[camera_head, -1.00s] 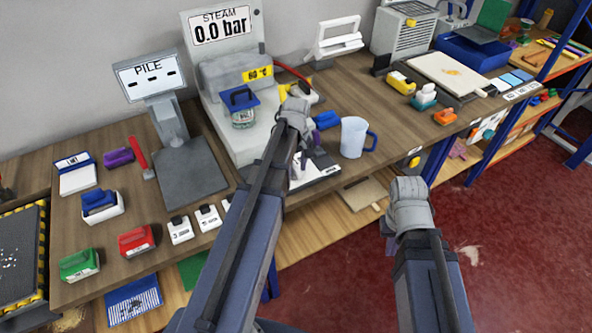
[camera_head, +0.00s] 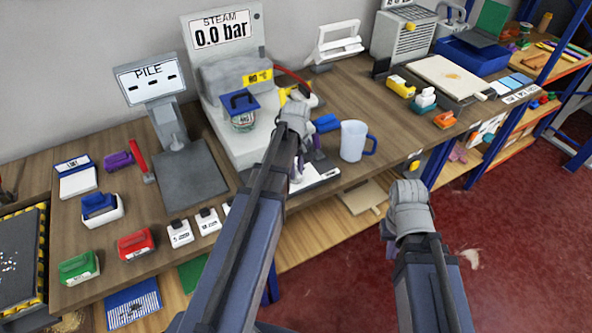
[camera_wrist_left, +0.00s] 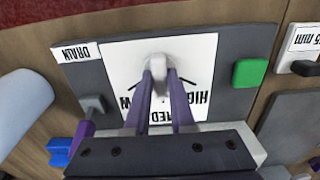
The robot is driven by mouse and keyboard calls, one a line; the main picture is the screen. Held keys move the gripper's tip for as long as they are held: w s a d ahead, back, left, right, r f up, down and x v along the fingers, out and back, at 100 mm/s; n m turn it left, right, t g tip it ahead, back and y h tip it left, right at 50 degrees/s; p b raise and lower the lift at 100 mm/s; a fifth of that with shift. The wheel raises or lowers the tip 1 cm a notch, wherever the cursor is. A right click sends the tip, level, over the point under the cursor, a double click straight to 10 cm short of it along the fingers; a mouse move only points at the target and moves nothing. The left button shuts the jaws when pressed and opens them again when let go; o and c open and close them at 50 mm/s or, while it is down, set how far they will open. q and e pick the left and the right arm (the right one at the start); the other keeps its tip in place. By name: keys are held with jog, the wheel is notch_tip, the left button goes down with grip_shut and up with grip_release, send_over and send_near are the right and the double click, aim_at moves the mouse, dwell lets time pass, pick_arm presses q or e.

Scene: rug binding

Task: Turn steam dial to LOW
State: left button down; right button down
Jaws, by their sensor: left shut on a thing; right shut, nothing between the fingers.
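The steam dial is a pale grey knob (camera_wrist_left: 160,66) on a white plate (camera_wrist_left: 120,62) in the left wrist view. The plate's lettering is upside down and partly covered: part of HIGH is at right, the end of LOW at left, and a label between them. My left gripper (camera_wrist_left: 161,85) has its purple fingers shut on the knob. Which label the knob points to cannot be told. In the head view my left gripper (camera_head: 306,163) is at the front of the steam station (camera_head: 225,85), whose display reads 0.0 bar. My right gripper (camera_head: 390,252) hangs in front of the bench, fingers mostly hidden.
Beside the dial are a grey lever (camera_wrist_left: 94,104) near a DRAIN label and a green button (camera_wrist_left: 250,72). Stamps and labelled blocks crowd the bench at left.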

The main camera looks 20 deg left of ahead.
pick_arm(q)
jog(key=m, duration=0.5)
jog(key=shift+m, duration=0.3)
jog(key=m, duration=0.6)
jog(key=shift+m, duration=0.3)
dwell(0.3)
jog(key=c, duration=0.8)
grip_release()
jog(key=shift+o, duration=0.2)
jog(key=shift+r, duration=0.1)
